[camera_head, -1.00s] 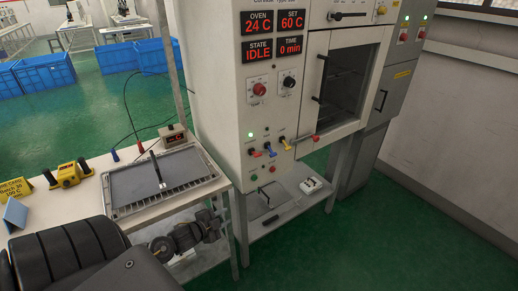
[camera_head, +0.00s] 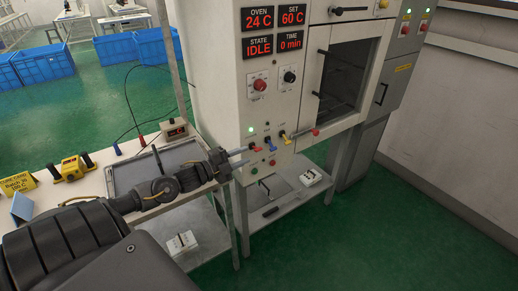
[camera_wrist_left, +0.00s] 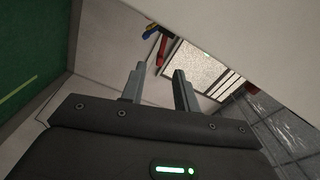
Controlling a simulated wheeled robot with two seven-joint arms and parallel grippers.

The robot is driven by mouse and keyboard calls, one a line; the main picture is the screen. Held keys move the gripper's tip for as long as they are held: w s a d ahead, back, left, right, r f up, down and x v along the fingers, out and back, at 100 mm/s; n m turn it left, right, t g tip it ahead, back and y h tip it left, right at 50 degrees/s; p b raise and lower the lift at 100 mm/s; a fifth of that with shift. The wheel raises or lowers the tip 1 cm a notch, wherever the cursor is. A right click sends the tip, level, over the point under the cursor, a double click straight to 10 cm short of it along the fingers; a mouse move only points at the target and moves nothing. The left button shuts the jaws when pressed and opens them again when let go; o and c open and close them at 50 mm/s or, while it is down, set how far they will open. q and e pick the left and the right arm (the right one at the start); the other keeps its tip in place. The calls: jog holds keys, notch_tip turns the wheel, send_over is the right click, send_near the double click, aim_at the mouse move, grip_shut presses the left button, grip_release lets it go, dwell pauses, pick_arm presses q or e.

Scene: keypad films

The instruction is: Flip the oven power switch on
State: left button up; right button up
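The oven (camera_head: 218,60) is a tall cream cabinet with red displays reading OVEN 24 C, SET 60 C, STATE IDLE and TIME 0 min. Low on its front sit a red lever (camera_head: 256,153), a blue lever (camera_head: 270,147) and a yellow lever (camera_head: 284,138); their labels are too small to read. My left gripper (camera_head: 243,157) is just left of the red lever, fingers pointing right; contact cannot be told. In the left wrist view the left gripper (camera_wrist_left: 157,82) is open and empty, with coloured levers (camera_wrist_left: 158,42) beyond its fingers. My right gripper is not in view.
A green lamp (camera_head: 250,133) glows above the levers. A red knob (camera_head: 260,86) and black knob (camera_head: 289,77) sit higher. The oven door (camera_head: 316,60) has a dark window. A bench with a metal tray (camera_head: 118,180) stands left, under my arm. Green floor is clear at right.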

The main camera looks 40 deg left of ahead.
aim_at(255, 151)
pick_arm(q)
jog(key=p+x, duration=0.1)
jog(key=x, duration=0.6)
jog(key=shift+w+d, duration=0.1)
jog(key=shift+w, duration=0.05)
grip_shut()
